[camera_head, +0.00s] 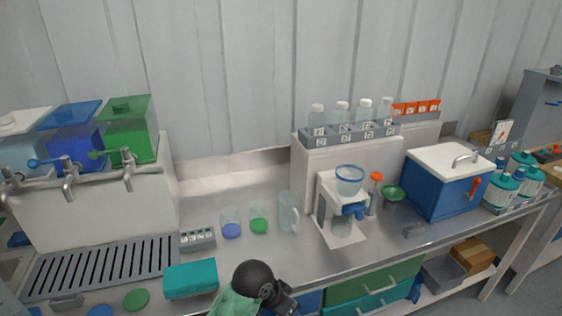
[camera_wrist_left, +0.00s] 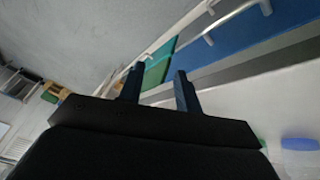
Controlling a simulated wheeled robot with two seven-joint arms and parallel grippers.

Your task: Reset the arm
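My left gripper (camera_wrist_left: 157,84) shows in the left wrist view with its two dark fingers apart and nothing held between them. Behind the fingers are the floor, green and blue drawer fronts and their rail handles. In the head view a dark rounded joint with a green part, likely one of my arm links, shows at the bottom centre over the counter's front edge. The left fingers cannot be made out there. My right gripper is in neither view.
The steel counter (camera_head: 205,190) holds colored tanks with taps (camera_head: 130,130), a drain grate (camera_head: 105,265), a teal box (camera_head: 190,279), small cups (camera_head: 231,225), a clear jug (camera_head: 288,212), a white filter stand (camera_head: 330,190) and a blue cooler (camera_head: 440,190). Bottles (camera_head: 341,112) stand on a raised rack.

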